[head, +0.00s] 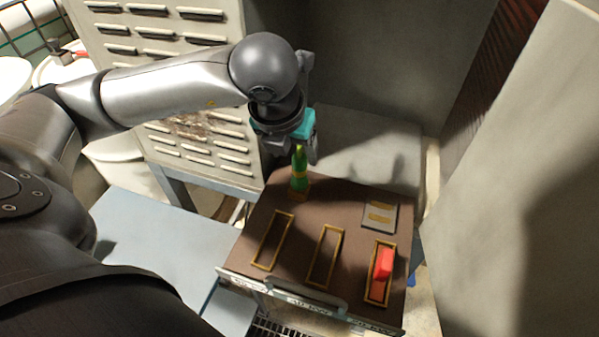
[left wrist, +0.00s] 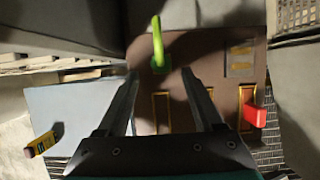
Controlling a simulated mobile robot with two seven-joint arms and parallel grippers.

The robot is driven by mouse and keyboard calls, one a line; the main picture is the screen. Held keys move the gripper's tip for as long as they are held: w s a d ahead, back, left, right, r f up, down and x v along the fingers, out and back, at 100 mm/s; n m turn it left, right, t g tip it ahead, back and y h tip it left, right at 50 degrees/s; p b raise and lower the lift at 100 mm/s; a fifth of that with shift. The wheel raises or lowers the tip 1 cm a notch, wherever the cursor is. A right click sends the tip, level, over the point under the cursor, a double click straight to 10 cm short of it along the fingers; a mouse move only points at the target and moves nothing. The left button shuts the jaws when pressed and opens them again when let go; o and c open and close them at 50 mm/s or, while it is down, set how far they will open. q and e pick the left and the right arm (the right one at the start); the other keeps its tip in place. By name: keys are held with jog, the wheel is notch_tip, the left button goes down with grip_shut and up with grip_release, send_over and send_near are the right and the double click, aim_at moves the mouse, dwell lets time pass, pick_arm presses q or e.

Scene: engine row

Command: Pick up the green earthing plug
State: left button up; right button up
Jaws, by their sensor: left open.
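The green earthing plug (head: 299,172) stands upright at the back left of a brown panel (head: 340,215). My left gripper (head: 297,150) is above and behind the plug in the head view. In the left wrist view the left gripper (left wrist: 158,95) is open, its two fingers apart with nothing between the tips. The plug (left wrist: 158,48) shows beyond the fingertips, roughly centred between them. My right gripper is not in view.
A red handle (head: 383,266) sits in the right gold-framed slot; two other slots (head: 272,240) look empty. A small grey plate (head: 380,214) lies behind it. A louvred cabinet (head: 160,60) and grey walls (head: 510,190) close in.

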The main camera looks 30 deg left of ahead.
aim_at(299, 166)
pick_arm(q)
jog(key=shift+p+x, duration=0.6)
jog(key=shift+x, duration=2.8)
jog(key=shift+d, duration=0.1)
grip_shut()
